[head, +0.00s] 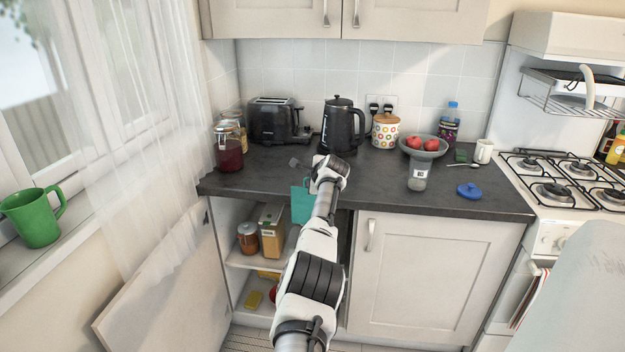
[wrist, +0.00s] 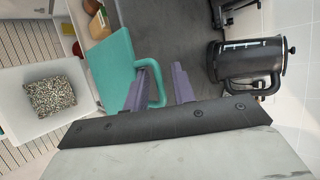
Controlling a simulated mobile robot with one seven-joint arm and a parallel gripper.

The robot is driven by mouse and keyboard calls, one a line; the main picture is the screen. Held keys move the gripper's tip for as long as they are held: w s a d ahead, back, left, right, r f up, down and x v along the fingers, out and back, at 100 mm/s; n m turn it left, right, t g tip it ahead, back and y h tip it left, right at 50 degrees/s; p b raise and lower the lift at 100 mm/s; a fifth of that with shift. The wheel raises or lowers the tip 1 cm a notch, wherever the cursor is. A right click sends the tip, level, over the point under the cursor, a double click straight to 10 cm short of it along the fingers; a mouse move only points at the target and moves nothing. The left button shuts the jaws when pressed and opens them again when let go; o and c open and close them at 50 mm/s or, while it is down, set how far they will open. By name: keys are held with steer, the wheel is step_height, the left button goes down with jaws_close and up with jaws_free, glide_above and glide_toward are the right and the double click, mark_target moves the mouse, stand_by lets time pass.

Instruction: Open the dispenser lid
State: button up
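A teal panel with a loop handle, which looks like the dispenser lid (wrist: 110,65), stands raised beside an open white container (wrist: 20,90) of grainy pellets in the wrist view. In the head view the lid (head: 300,204) shows just left of my arm, at the counter's front edge. My gripper (wrist: 165,72) is open. The lid's handle loop is at its left finger and partly behind it; whether they touch I cannot tell. No object is clamped between the fingers. In the head view my arm hides the container.
The dark counter (head: 380,188) carries a black kettle (head: 342,127), a toaster (head: 275,120), jars and a fruit bowl (head: 424,146). An open cupboard with jars and boxes (head: 271,230) is below left. The open cabinet door (head: 165,295) stands at the left.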

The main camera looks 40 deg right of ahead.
steer(key=shift+s+f, duration=0.1)
steer(key=b+v, duration=0.3)
steer(key=v, duration=1)
steer(key=shift+s+r, duration=0.2)
steer(key=shift+r, duration=0.1)
steer(key=shift+a, duration=0.2)
